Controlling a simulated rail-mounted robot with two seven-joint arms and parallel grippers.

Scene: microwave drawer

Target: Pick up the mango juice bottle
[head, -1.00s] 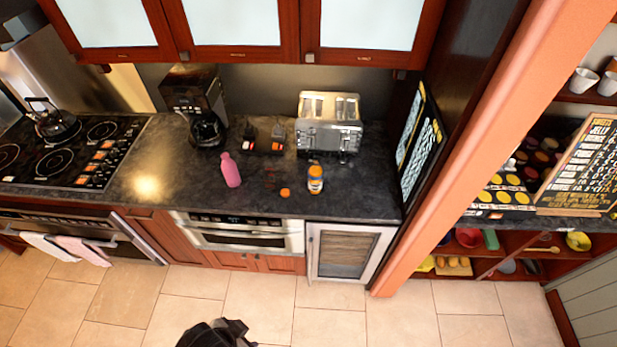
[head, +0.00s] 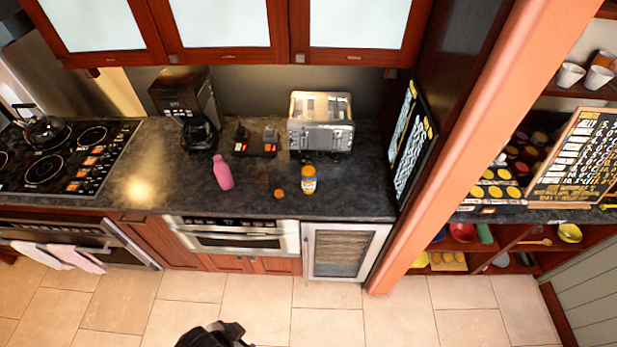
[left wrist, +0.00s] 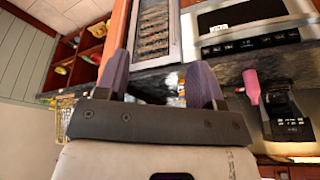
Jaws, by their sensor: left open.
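A small orange bottle with a white and blue label (head: 309,180), which looks like the mango juice, stands upright on the dark counter in front of the toaster. In the left wrist view my left gripper (left wrist: 160,80) is open, with two purple fingers apart and nothing held. A small orange and white patch (left wrist: 181,90) shows beside the right finger; it may be the bottle, mostly hidden. The gripper is apart from the counter. My right gripper is not in view.
A pink bottle (head: 222,172) stands left of the orange one, with a small orange round item (head: 279,194) between them. A toaster (head: 320,124) and coffee maker (head: 186,104) stand behind. An orange post (head: 463,140) rises at the right. Cabinets (head: 225,25) hang above.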

